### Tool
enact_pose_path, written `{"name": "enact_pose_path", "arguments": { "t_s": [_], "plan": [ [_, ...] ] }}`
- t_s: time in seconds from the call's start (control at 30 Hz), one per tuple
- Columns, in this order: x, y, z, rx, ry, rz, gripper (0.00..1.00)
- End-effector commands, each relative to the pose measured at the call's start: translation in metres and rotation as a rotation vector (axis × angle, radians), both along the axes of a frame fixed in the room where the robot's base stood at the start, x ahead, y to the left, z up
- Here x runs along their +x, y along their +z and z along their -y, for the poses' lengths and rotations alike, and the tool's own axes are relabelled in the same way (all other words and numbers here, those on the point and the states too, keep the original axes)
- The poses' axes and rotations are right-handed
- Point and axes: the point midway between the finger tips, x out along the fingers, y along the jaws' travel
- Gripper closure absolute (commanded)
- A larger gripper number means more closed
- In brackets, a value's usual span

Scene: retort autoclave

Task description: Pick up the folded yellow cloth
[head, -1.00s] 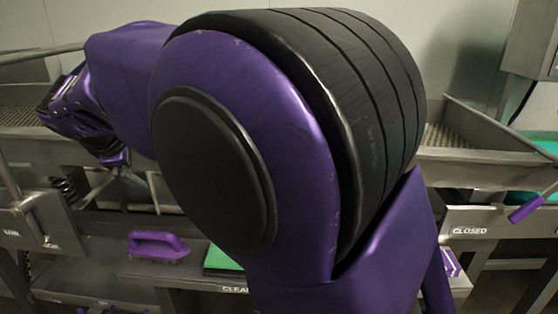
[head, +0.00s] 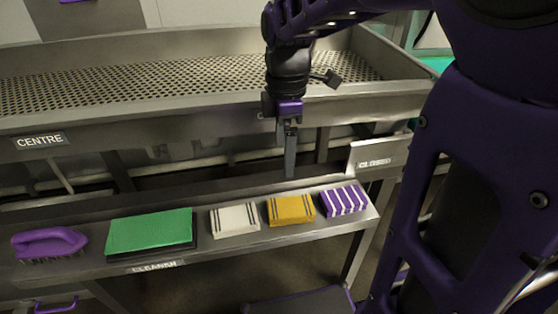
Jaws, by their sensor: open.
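The folded yellow cloth (head: 291,209) lies flat on a narrow metal shelf (head: 90,262) in the head view. It has dark stripes near its ends. A white folded cloth (head: 235,219) is just to its left and a purple-and-white striped cloth (head: 343,200) just to its right. My gripper (head: 290,172) points down above and behind the yellow cloth, apart from it. It is open and empty; its fingers are seen nearly edge-on, so the gap hardly shows.
A green pad (head: 150,231) and a purple brush (head: 48,243) lie farther left on the shelf. A perforated metal tray (head: 130,90) runs behind. A "CLOSED" plate (head: 378,156) stands behind the striped cloth. My arm fills the right side.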

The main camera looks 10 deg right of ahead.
Motion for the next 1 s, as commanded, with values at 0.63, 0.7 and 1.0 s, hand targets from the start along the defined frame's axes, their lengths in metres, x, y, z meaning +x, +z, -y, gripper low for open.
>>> {"name": "enact_pose_path", "arguments": {
  "t_s": [0.63, 0.7, 1.0],
  "plan": [
    [-0.001, -0.107, 0.016, -0.017, -0.022, 0.007, 0.0],
    [-0.001, -0.113, 0.016, -0.017, -0.022, 0.007, 0.0],
    [-0.001, -0.123, 0.016, -0.017, -0.022, 0.007, 0.0]
  ]
}}
